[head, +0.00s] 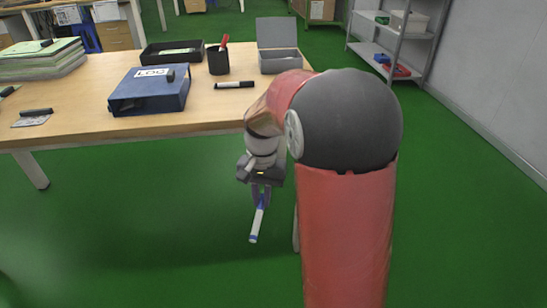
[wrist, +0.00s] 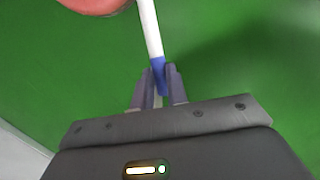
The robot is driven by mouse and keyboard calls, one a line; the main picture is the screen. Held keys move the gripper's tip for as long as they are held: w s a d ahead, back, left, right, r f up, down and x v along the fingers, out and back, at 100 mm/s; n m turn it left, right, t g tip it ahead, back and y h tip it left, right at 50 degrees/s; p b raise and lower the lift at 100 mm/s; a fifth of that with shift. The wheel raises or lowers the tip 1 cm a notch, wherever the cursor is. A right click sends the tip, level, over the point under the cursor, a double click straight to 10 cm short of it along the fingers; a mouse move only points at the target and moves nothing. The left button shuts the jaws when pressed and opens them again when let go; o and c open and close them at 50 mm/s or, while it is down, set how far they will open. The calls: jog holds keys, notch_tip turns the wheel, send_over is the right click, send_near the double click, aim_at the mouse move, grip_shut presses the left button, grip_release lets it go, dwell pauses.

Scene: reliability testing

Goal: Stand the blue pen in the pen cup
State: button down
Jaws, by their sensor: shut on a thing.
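My gripper (head: 260,191) is shut on the blue pen (head: 256,222), a white-bodied pen with a blue end. The pen hangs down at a slight tilt over the green floor, in front of the table edge. In the wrist view the fingers (wrist: 160,80) close around its blue end, and the white barrel of the pen (wrist: 150,30) extends away from them. The pen cup (head: 218,61) is black and stands on the table, with a red pen upright in it. It is out of the wrist view.
A grey shelf (head: 395,40) stands at the right wall. The floor is clear.

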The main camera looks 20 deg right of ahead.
notch_tip(320, 180, down, 18)
jog(key=w+a+n+t+h, duration=0.1)
jog(key=w+a+n, duration=0.2)
jog(key=n, duration=0.3)
jog(key=shift+r+n, duration=0.15)
jog(key=shift+n, duration=0.25)
jog(key=shift+r, duration=0.1)
